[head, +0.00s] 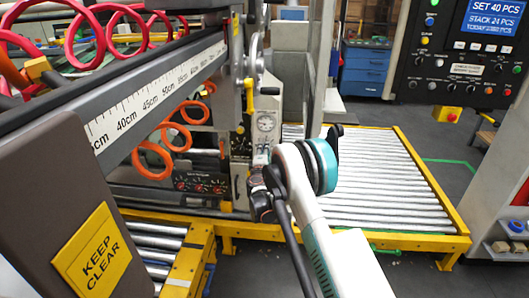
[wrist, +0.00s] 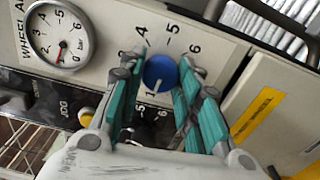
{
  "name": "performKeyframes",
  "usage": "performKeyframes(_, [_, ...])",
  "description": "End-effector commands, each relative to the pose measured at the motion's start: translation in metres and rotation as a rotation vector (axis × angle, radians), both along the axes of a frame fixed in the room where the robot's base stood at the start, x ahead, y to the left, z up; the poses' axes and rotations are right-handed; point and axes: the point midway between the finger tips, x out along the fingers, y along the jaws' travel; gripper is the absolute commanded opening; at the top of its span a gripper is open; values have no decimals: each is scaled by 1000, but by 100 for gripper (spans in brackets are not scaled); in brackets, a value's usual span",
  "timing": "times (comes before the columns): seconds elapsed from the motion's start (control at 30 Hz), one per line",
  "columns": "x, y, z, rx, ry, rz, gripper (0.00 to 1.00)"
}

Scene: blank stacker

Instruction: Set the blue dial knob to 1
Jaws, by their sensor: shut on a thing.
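The blue dial knob (wrist: 160,72) sits on a pale panel (wrist: 222,50) in the wrist view, ringed by printed numbers. A white mark shows on its lower edge in the picture, by what looks like the 1; the exact alignment is too small to tell. My gripper (wrist: 159,76) has teal-padded fingers on the left and right sides of the knob and is shut on it. In the head view my gripper (head: 262,193) is at the front of the machine panel, and the knob is hidden there by my arm.
A pressure gauge (wrist: 60,36) and a black jog knob (wrist: 17,103) lie left of the dial. A yellow button (wrist: 86,116) is near the left finger. A roller conveyor (head: 385,185) is to the right, and a ruler beam (head: 150,95) crosses the upper left.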

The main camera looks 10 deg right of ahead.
Motion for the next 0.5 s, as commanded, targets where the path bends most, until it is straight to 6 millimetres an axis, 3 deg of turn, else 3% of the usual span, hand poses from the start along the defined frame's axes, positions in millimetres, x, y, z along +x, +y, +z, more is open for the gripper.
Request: performKeyframes(0.5, [0,1,-1,-47,16,2,7])
